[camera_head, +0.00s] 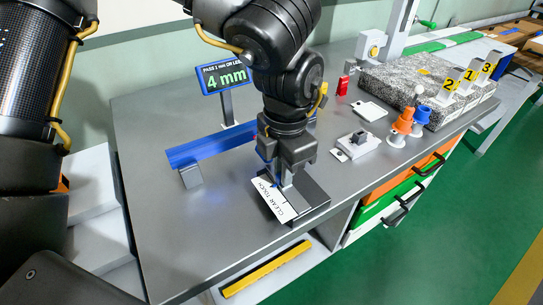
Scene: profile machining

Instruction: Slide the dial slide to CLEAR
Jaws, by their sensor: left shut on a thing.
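My left gripper (283,178) points down over the front middle of the grey bench. It is shut on the dial slide, which is mostly hidden behind the fingers. A white label card (274,200) with CLEAR and a second word, too small to read surely, lies in front of the fingers. A dark grey tray-like base (312,192) lies under and to the right of the gripper. Where the slide stands relative to CLEAR cannot be told. My right gripper is not in view.
A blue profile (205,148) and a display reading 4 mm (224,77) stand behind. To the right are a small grey block with a knob (359,143), orange (403,121) and blue (422,117) pieces and a granite block (400,82). The bench's left front (180,240) is clear.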

